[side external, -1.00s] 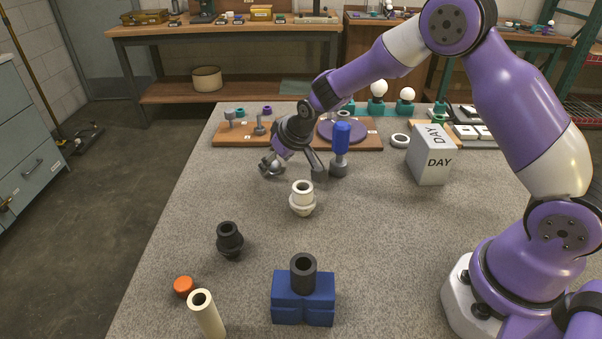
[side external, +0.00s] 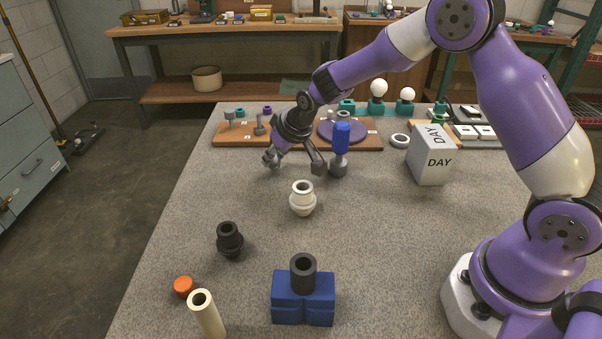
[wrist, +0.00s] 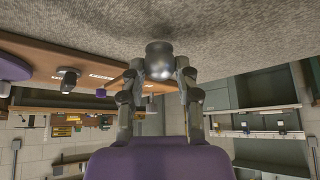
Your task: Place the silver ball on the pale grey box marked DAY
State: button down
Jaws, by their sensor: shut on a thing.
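The silver ball (wrist: 159,62) shows between the two fingertips of my gripper (wrist: 160,70) in the wrist view, dark and shiny. My gripper is shut on it. In the side view my gripper (side external: 272,158) is above the far left part of the table, and the ball is hard to make out among the fingers. The pale grey box marked DAY (side external: 428,160) stands on the table well to the right of my gripper.
A blue-topped grey part (side external: 341,150) stands close to the right of my gripper. A white socket (side external: 302,198) stands nearer the camera. Wooden boards (side external: 369,140) with parts lie behind. A white ring (side external: 400,141) lies left of the box. The table's right middle is clear.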

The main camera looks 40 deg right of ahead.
jog(key=r, duration=0.1)
jog(key=a+r, duration=0.1)
jog(key=r, duration=0.1)
jog(key=shift+s, duration=0.2)
jog(key=s+a+r, duration=0.5)
jog(key=a+r, duration=0.1)
jog(key=a, duration=0.2)
jog(key=s+d+r+m+g+h, duration=0.1)
jog(key=s+d+r+m+h, duration=0.2)
jog(key=d+m, duration=0.35)
jog(key=s+d+r+m+g+h, duration=0.1)
jog(key=s+d+r+m+h, duration=0.2)
jog(key=d, duration=0.6)
jog(key=s+d+r+m+g, duration=0.5)
jog(key=s+d+m, duration=0.1)
jog(key=s+m, duration=0.3)
send_near(439, 132)
jog(key=shift+d+f+h, duration=0.25)
jog(key=shift+d+h, duration=0.05)
jog(key=shift+d, duration=0.75)
jog(key=shift+s+d+f, duration=0.1)
jog(key=shift+d+f, duration=0.1)
jog(key=shift+f, duration=1.95)
